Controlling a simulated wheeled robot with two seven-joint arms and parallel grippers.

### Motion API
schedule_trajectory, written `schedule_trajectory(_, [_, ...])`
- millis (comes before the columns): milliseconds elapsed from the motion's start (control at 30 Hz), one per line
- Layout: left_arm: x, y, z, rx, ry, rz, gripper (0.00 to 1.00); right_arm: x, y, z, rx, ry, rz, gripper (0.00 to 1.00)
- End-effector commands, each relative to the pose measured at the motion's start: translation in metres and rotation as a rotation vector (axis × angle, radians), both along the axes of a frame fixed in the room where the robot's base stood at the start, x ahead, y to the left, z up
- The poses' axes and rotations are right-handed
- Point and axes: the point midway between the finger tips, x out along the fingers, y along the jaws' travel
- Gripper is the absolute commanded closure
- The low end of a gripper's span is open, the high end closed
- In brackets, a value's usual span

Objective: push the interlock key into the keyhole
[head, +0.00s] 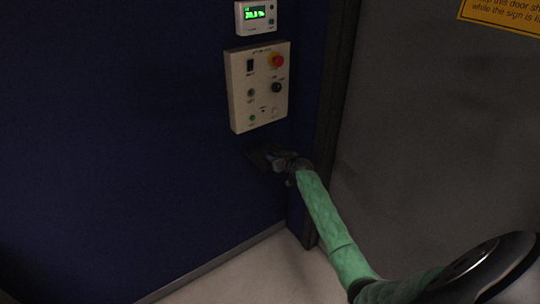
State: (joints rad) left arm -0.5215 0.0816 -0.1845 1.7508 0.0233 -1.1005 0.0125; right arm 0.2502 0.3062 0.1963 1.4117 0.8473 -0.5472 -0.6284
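A beige control panel (241,105) is mounted on the dark blue wall. It carries a red knob (277,61), a black rocker switch (250,65), a dark round fitting (277,88) at the right that may be the keyhole, and several small buttons and lights. My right gripper (272,160) is just below the panel, at a small dark ledge or bracket (256,160) on the wall. It is small and dark, so I cannot tell whether its fingers are open or hold anything. I cannot make out the key. My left gripper is out of view.
A small display box (256,17) with green digits hangs above the panel. A dark door frame (331,120) and a grey door (430,130) with a yellow sign (505,14) stand at the right. Pale floor (260,270) lies below.

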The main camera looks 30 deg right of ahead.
Motion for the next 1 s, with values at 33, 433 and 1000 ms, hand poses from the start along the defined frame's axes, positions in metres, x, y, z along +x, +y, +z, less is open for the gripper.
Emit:
schedule_trajectory(33, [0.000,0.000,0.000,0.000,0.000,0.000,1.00,0.000,0.000,0.000,0.000,0.000,0.000,0.88])
schedule_trajectory(433, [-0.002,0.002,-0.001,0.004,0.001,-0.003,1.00,0.000,0.000,0.002,0.000,0.000,0.000,1.00])
schedule_trajectory(1000, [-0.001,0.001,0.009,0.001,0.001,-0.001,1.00,0.000,0.000,0.016,0.000,0.000,0.000,1.00])
